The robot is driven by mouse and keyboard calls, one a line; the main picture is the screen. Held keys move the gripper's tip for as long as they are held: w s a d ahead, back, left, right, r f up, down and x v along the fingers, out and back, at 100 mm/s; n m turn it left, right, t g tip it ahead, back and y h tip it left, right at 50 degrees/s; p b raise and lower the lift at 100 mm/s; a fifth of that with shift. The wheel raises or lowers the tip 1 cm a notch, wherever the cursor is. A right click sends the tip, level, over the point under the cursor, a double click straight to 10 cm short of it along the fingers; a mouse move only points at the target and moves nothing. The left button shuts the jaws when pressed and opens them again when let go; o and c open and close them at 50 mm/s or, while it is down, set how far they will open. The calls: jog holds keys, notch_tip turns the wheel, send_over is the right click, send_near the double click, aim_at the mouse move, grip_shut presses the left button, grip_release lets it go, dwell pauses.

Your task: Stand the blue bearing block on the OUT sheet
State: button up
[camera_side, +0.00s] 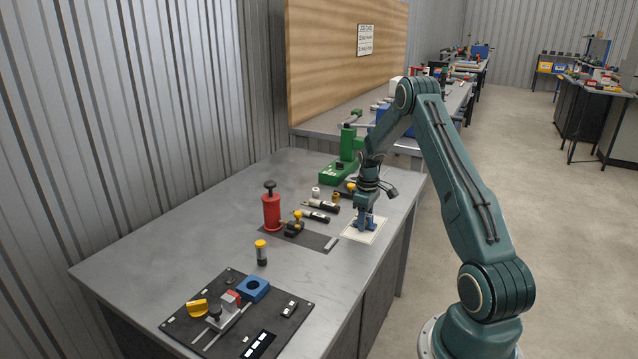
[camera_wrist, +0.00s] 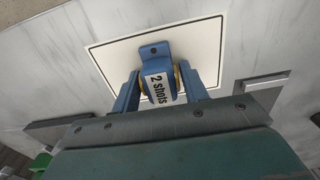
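The blue bearing block (camera_wrist: 154,50) has a white "2 shots" label and yellow rings at its sides. It is over the white, black-bordered sheet (camera_wrist: 103,58) in the wrist view. In the side view the sheet (camera_side: 349,235) lies near the bench's right edge. My gripper (camera_side: 364,224) is low over it, pointing down. In the wrist view my gripper's (camera_wrist: 159,80) two blue fingers are close against both sides of the block and look shut on it. The block's underside is hidden, so I cannot tell whether it touches the sheet.
A dark mat (camera_side: 316,240) lies left of the sheet, with a small yellow-and-black part (camera_side: 294,226) and a red canister (camera_side: 271,209) beside it. A green press (camera_side: 340,172) stands behind. A black board (camera_side: 180,325) with a blue holed block (camera_side: 254,288) is in front.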

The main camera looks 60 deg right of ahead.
jog(key=shift+o, duration=0.5)
jog(key=shift+r, duration=0.1)
notch_tip(320, 180, up, 12)
dwell(0.5)
jog(key=shift+r, duration=0.1)
dwell(0.4)
